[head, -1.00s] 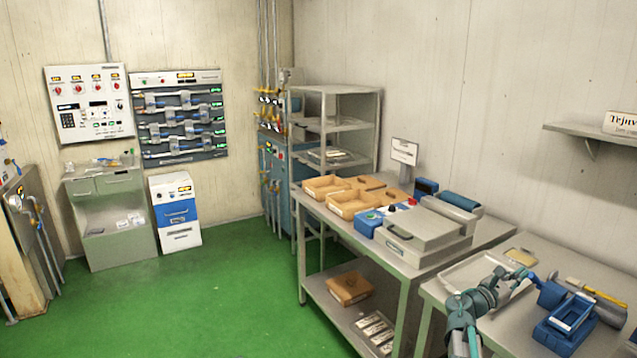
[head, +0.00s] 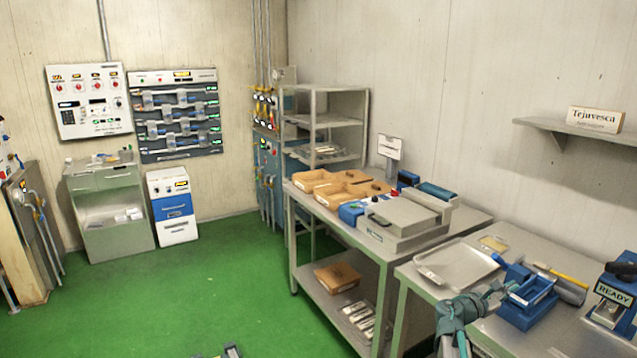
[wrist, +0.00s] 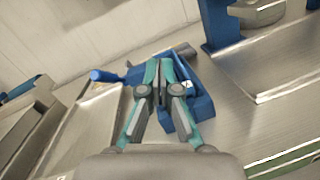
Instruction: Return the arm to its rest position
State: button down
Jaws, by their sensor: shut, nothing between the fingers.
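My arm, teal and grey, rises at the lower right of the head view. My gripper (head: 508,289) is over the near right table (head: 408,285), close to a blue open-topped box (head: 527,301). In the wrist view my gripper (wrist: 160,72) has its two teal fingers together, with nothing between them. The blue box (wrist: 200,104) shows behind and beside the fingers there. The gap between fingers and box is hard to judge.
A metal tray (head: 455,265) lies left of the blue box. A blue device with a READY sign (head: 614,294) stands at right. The other table holds wooden boxes (head: 325,200) and a grey-lidded machine (head: 403,217). The green floor (head: 200,290) at left is clear.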

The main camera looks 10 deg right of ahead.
jog(key=s+a+f+m+g+y, duration=0.1)
jog(key=s+a+f+m+y, duration=0.3)
jog(key=a+f, duration=0.75)
jog(key=s+a+f+m+g+y, duration=0.1)
jog(key=a+f+m+g+y, duration=0.1)
jog(key=a+f+m+y, duration=0.7)
jog(key=s+a+f+m+g+y, duration=0.1)
jog(key=s+a+f+y, duration=0.2)
jog(key=a, duration=0.5)
jog(key=s+a+f+m, duration=0.2)
jog(key=s+a+f, duration=0.1)
jog(key=a+f, duration=0.4)
jog(key=s+a+f+m+g+y, duration=0.1)
jog(key=s+a+f+y, duration=0.15)
jog(key=a, duration=0.55)
jog(key=s+f+g+b, duration=0.6)
jog(key=s+f+b, duration=0.2)
jog(key=s+f, duration=1.9)
jog(key=s, duration=0.3)
jog(key=shift+a+f+g, duration=0.35)
jog(key=shift+a+g, duration=0.05)
